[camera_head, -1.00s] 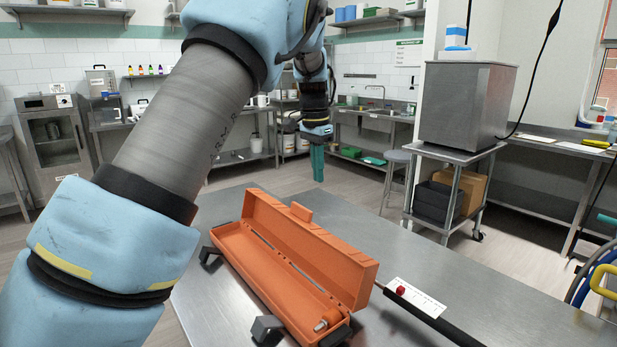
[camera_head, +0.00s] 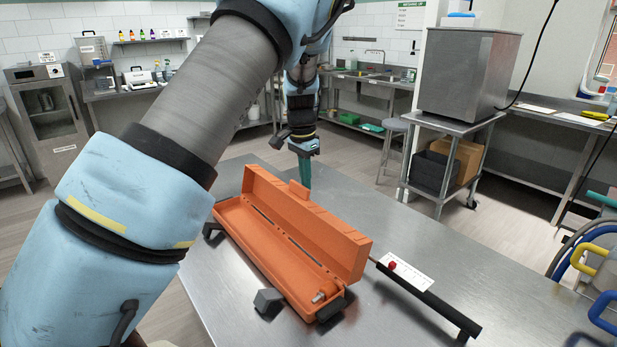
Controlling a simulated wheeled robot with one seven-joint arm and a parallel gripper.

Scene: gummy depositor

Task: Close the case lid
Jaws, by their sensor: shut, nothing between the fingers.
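The orange case (camera_head: 262,250) lies open on the steel table, its long tray facing the front left. Its lid (camera_head: 315,225) stands up along the far edge, with a small tab (camera_head: 299,190) on top. A small orange and metal piece (camera_head: 321,296) sits at the near right end of the tray. My gripper (camera_head: 305,178) is shut and empty, pointing down behind the lid, near its far left part. Its green fingertips are partly hidden by the lid or close behind it; I cannot tell whether they touch it.
Dark blocks (camera_head: 268,300) stand at the case's corners. A dark bar (camera_head: 430,300) with a white card and red knob (camera_head: 392,265) lies to the right. The steel table (camera_head: 400,230) is clear behind the case. A cart with a steel box (camera_head: 465,75) stands beyond.

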